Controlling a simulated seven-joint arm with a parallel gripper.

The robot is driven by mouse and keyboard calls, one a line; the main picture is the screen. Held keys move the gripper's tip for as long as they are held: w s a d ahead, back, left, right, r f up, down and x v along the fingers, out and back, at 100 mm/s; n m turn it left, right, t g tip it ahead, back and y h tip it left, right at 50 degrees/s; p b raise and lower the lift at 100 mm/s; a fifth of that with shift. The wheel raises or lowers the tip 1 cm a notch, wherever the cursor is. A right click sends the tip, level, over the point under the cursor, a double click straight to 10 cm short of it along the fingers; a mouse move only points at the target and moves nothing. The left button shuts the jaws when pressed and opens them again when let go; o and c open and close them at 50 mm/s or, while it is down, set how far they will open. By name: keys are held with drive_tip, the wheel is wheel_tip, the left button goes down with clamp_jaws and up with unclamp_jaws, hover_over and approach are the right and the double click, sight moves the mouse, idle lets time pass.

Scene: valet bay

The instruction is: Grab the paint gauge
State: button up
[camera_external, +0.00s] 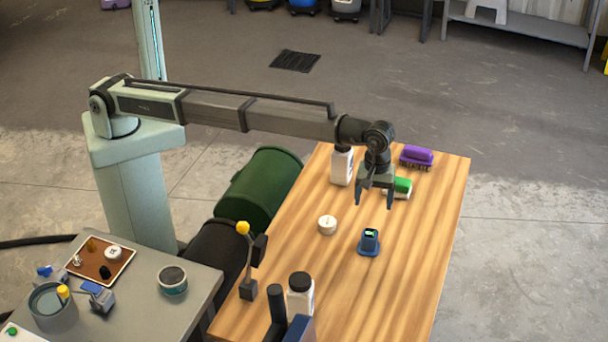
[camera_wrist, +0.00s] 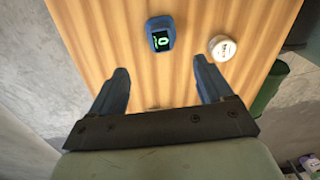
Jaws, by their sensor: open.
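A round white tin (camera_external: 327,225) stands left of the gauge. A white bottle (camera_external: 342,166), a green-and-white brush (camera_external: 402,187) and a purple brush (camera_external: 416,156) are near my gripper. A dark-lidded jar (camera_external: 300,294) and a yellow-knobbed lever (camera_external: 245,260) stand at the front. Wood right of the gauge is clear.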

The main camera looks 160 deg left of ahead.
sight(370, 233)
wheel_tip(370, 233, down, 11)
drive_tip(key=shift+r, duration=0.2)
drive_tip(key=shift+s+a+f, duration=0.1)
drive_tip(key=shift+s+f, duration=0.05)
drive_tip(key=shift+f, duration=1.2)
drive_tip(key=shift+s+a+f, duration=0.1)
drive_tip(key=shift+s+f, duration=0.05)
drive_tip(key=shift+f, duration=1.2)
drive_tip(key=c, duration=1.2)
drive_tip(key=shift+o, duration=0.2)
